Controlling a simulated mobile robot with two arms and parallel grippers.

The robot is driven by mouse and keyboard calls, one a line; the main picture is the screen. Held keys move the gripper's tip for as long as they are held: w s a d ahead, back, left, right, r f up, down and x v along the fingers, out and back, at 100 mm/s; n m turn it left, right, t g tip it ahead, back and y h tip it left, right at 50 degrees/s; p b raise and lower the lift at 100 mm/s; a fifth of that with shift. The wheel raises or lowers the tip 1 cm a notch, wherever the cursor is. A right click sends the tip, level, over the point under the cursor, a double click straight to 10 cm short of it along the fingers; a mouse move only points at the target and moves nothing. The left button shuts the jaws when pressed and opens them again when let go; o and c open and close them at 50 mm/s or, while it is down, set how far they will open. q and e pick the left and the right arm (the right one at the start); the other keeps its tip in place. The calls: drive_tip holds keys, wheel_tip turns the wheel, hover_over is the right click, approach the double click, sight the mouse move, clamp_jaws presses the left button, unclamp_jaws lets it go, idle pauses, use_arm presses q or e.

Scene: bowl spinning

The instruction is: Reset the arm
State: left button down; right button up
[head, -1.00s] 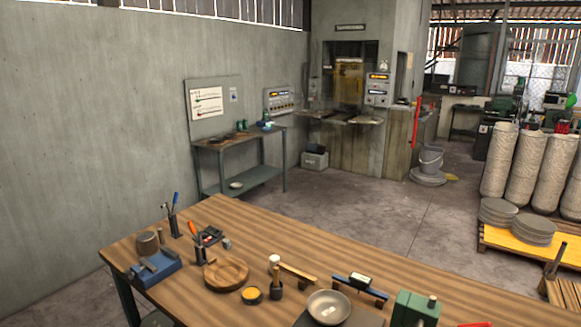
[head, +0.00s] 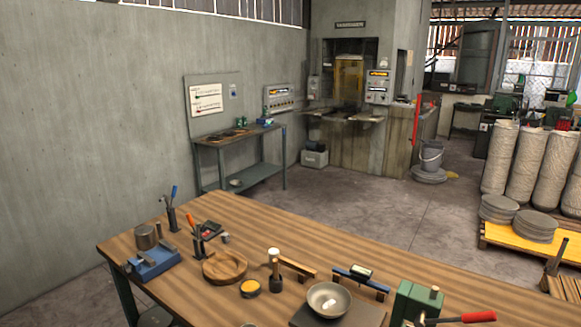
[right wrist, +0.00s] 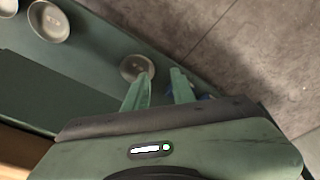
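My right gripper (right wrist: 160,90) shows in the right wrist view, with its two green fingers apart and nothing visible between them. It is above a dark green surface that holds a small grey bowl (right wrist: 134,68) just past the fingertips. A larger pale bowl (right wrist: 48,22) is at the upper left of that view. Neither arm shows in the head view, and my left gripper is not seen. A grey bowl (head: 328,300) sits on a dark plate on the wooden table (head: 215,219) in the head view.
The table also holds a wooden dish (head: 225,267), a blue tool (head: 153,263) and a green device with a red handle (head: 480,317). A side bench (head: 240,136) stands by the wall. The concrete floor (head: 350,205) between them is clear.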

drive_tip(key=s+d+f+g+b, duration=0.15)
drive_tip(key=s+f, duration=0.25)
drive_tip(key=f, duration=0.7)
drive_tip(key=s+a+f+t+b, duration=0.1)
drive_tip(key=s+f+b, duration=0.2)
drive_tip(key=f, duration=0.8)
drive_tip(key=s+d+f+g+b, duration=0.1)
drive_tip(key=s+d+f+b, duration=0.1)
drive_tip(key=s+f, duration=1)
drive_tip(key=shift+s+d+f+b, duration=0.2)
drive_tip(key=shift+s+d+b, duration=0.15)
drive_tip(key=shift+d, duration=0.1)
